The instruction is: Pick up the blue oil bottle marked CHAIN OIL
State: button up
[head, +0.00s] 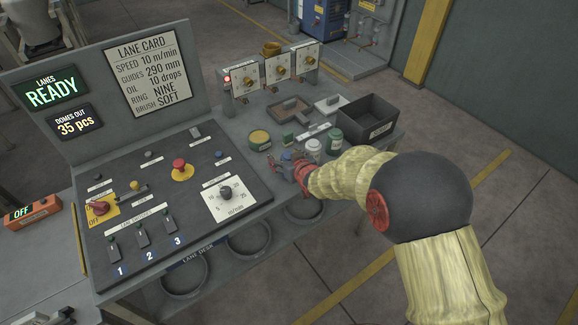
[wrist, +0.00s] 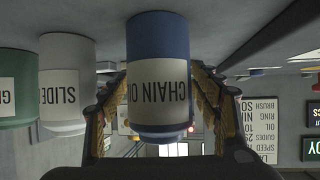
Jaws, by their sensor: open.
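The blue bottle with a white label reading CHAIN OIL (wrist: 160,35) stands in the middle of the wrist view, which shows it upside down. My gripper (wrist: 158,95) is open, with one finger on each side of the bottle. Whether the fingers touch it is unclear. In the head view the blue bottle (head: 286,157) stands on the desk, partly hidden by my gripper (head: 299,170).
A white bottle marked SLIDE (wrist: 66,80) and a green bottle (wrist: 15,85) stand beside the blue one. In the head view the white bottle (head: 313,147), green bottle (head: 335,142) and dark bin (head: 368,117) are nearby. A control panel (head: 150,215) lies left.

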jog(key=shift+c, duration=0.2)
jog(key=c, duration=1.5)
jog(key=shift+o, duration=0.2)
